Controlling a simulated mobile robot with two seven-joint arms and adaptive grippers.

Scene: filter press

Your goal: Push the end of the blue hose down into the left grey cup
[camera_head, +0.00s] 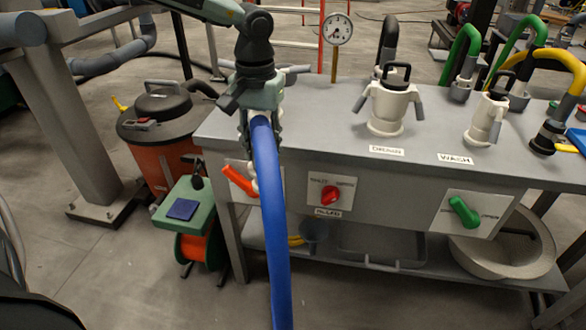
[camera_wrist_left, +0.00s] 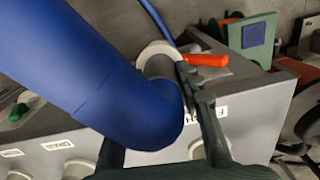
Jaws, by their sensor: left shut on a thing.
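The thick blue hose (camera_head: 270,210) hangs from my left gripper (camera_head: 258,110) and runs down past the front of the bench. In the left wrist view the hose (camera_wrist_left: 110,85) fills much of the picture, with its bent part beside a dark finger. My left gripper is shut on the hose above the bench's left end. A pale ring (camera_wrist_left: 155,52) shows behind the hose there. Grey lever arms show either side of my gripper in the head view, but the left cup itself is mostly hidden. Whether the hose end touches it, I cannot tell. My right gripper is not in view.
The grey bench (camera_head: 330,115) carries pale fittings marked DRAIN (camera_head: 388,112) and WASH (camera_head: 486,122). An orange handle (camera_head: 240,181), red knob (camera_head: 329,195) and green knob (camera_head: 463,211) stick out in front. A gauge (camera_head: 337,30) stands behind. An orange vacuum (camera_head: 165,150) stands left.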

